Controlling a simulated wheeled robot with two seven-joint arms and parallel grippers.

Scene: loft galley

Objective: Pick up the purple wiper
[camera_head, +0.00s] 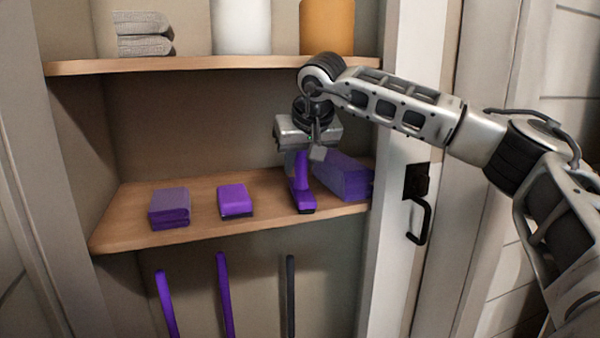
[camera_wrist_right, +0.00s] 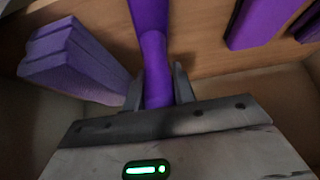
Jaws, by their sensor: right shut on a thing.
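The purple wiper (camera_head: 301,188) stands on the middle wooden shelf of the cupboard, with its dark-edged lower end at or just above the board. My right gripper (camera_head: 303,152) reaches down from above and is shut on the wiper's upper part. In the right wrist view the wiper (camera_wrist_right: 152,50) runs between the two fingers (camera_wrist_right: 158,92). I cannot tell whether the wiper touches the shelf. My left gripper is not in view.
A larger purple block (camera_head: 343,178) is close to the wiper on its right. A purple sponge-like piece (camera_head: 235,200) and folded purple cloths (camera_head: 169,207) lie to the left on the shelf (camera_head: 120,232). The upper shelf (camera_head: 200,65) is overhead. A white door edge with a black handle (camera_head: 420,222) is at right.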

